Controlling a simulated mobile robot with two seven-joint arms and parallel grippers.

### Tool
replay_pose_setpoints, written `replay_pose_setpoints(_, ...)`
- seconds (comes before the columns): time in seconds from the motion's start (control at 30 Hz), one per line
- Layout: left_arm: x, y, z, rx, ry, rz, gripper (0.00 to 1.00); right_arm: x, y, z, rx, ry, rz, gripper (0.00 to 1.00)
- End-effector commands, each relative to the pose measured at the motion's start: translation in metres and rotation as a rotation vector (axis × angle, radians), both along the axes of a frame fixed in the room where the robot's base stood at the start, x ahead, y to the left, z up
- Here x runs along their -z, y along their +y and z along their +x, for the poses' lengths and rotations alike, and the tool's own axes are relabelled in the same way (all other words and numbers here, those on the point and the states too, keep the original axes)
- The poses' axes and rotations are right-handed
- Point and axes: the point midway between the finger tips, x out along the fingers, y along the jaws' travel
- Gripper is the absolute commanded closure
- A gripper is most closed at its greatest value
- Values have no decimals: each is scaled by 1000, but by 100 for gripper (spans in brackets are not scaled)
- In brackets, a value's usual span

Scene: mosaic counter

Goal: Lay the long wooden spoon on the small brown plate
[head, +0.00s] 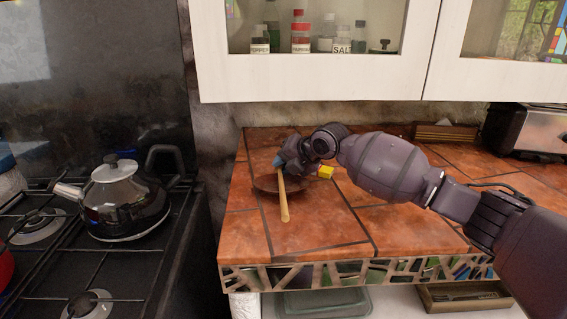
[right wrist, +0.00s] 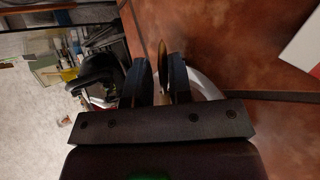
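The long wooden spoon (head: 284,205) shows in the head view as a pale stick slanting down toward the counter's front. Its upper end is hidden at my right gripper (head: 279,163). The small brown plate (head: 264,185) lies on the counter under and behind the spoon; whether they touch is unclear. In the right wrist view the two dark fingers of my right gripper (right wrist: 161,78) stand close together, with a thin piece of the wooden spoon (right wrist: 162,52) between them. My left gripper is in neither view.
A small yellow block (head: 325,172) sits on the tiled counter (head: 310,236) right of the plate. A kettle (head: 124,200) stands on the stove at left. A toaster (head: 525,130) is at the back right. Cabinets hang above; the counter's front is clear.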

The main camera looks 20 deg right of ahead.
Motion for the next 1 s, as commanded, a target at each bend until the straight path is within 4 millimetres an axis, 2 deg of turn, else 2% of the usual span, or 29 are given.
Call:
replay_pose_setpoints(0.03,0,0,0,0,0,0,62,4,0,-1,0,7,-3,70)
replay_pose_setpoints(0.1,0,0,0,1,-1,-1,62,4,0,-1,0,7,-3,60)
replay_pose_setpoints(0.5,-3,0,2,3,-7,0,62,3,-1,-1,1,7,-4,60)
replay_pose_setpoints(0.8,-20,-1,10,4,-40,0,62,-33,-22,-32,1,-1,-5,60)
replay_pose_setpoints(1.0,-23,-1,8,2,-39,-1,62,-54,-36,-55,0,-1,-4,60)
